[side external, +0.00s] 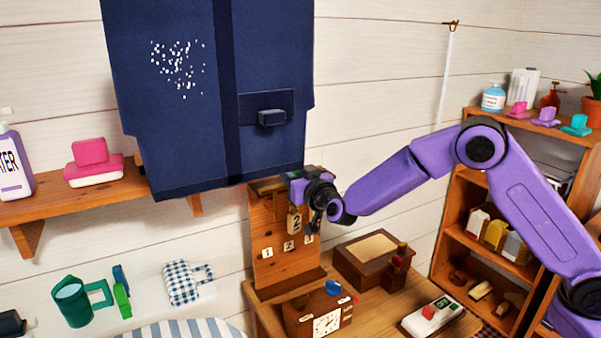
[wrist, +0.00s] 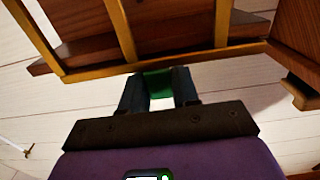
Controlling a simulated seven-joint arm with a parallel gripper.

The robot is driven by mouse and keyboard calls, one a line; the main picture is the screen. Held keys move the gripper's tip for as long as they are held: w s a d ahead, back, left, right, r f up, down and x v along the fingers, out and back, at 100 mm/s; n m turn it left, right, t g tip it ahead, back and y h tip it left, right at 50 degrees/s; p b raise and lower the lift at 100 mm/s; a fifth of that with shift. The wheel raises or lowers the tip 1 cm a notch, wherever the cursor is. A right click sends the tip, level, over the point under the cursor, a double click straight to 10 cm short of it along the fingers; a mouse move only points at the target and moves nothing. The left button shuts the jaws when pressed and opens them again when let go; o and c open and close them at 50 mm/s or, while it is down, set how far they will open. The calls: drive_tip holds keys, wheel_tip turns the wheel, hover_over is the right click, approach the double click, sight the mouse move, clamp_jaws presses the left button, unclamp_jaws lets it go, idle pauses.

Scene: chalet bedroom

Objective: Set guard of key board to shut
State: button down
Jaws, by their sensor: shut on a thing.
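The wooden key board (side external: 272,262) stands upright at the back of the desk, with numbered tags on its front. A dark, edged flap (side external: 268,186), apparently the guard, sticks out at its top. My gripper (side external: 297,190) is at the upper right of the board, close to the flap. In the wrist view, my gripper (wrist: 158,78) has both fingers closed on a small green piece (wrist: 159,85) beneath a brass-edged wooden frame (wrist: 175,58), likely the guard. The joint between the green piece and the frame is partly hidden by the fingers.
A dark blue hanging bag (side external: 170,110) hangs just above and left of the board. A clock box (side external: 318,312), a brown box (side external: 371,260) and a white device (side external: 432,316) stand on the desk. A shelf unit (side external: 480,250) stands at right.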

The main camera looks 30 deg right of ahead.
drive_tip(key=shift+a, duration=0.35)
drive_tip(key=c, duration=0.9)
unclamp_jaws()
drive_tip(key=shift+s+d, duration=0.1)
drive_tip(key=shift+s, duration=0.05)
drive_tip(key=s, duration=1.7)
drive_tip(key=shift+s, duration=0.1)
